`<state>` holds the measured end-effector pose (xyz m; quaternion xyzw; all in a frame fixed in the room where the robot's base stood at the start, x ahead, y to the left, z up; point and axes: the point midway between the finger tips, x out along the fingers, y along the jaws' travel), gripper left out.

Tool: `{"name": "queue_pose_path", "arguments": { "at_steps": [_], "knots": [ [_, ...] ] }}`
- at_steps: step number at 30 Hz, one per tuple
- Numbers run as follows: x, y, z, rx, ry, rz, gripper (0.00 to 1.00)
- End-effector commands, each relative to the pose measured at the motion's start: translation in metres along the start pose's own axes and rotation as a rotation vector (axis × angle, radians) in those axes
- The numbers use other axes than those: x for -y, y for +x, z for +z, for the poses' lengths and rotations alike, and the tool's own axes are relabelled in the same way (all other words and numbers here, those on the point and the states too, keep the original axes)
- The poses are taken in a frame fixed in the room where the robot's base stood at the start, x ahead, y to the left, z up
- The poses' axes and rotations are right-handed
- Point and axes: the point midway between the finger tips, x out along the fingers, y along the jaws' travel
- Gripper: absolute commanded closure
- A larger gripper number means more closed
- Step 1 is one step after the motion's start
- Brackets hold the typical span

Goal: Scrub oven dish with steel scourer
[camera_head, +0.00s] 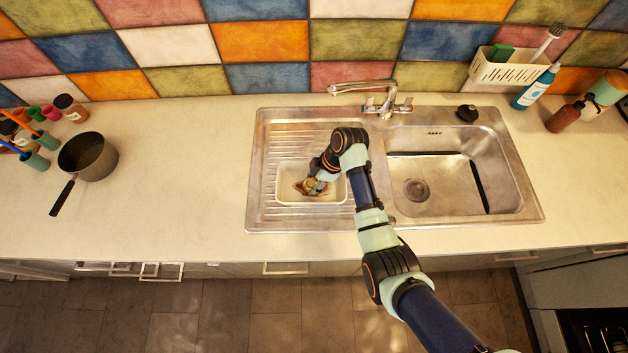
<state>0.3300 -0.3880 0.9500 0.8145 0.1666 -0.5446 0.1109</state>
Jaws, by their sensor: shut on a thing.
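The white oven dish (284,185) sits on the ribbed drainboard, left of the sink basin. Brown and yellowish marks show on its inside floor near my gripper. My gripper (312,187) reaches down into the dish from the right, with its fingertips low near the dish floor. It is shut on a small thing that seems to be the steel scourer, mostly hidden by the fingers. My arm covers part of the dish's right side. I cannot tell whether the scourer touches the dish floor.
The empty steel basin (447,170) with a drain is right of the dish. The faucet (375,97) stands behind. A rack (507,70) with a brush and green sponge hangs on the wall, a blue bottle (535,88) below. A dark saucepan (88,157) stands left. The counter between is clear.

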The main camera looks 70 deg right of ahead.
Motion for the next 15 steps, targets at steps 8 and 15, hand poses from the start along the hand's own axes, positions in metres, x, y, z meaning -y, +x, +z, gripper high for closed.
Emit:
{"name": "queue_pose_path", "arguments": {
  "at_steps": [8,15],
  "knots": [
    [0.0001,0.0060,0.0025,0.000,0.000,0.000,0.76],
    [-0.0009,0.0079,-0.0067,0.000,-0.002,0.000,0.76]
  ]
}}
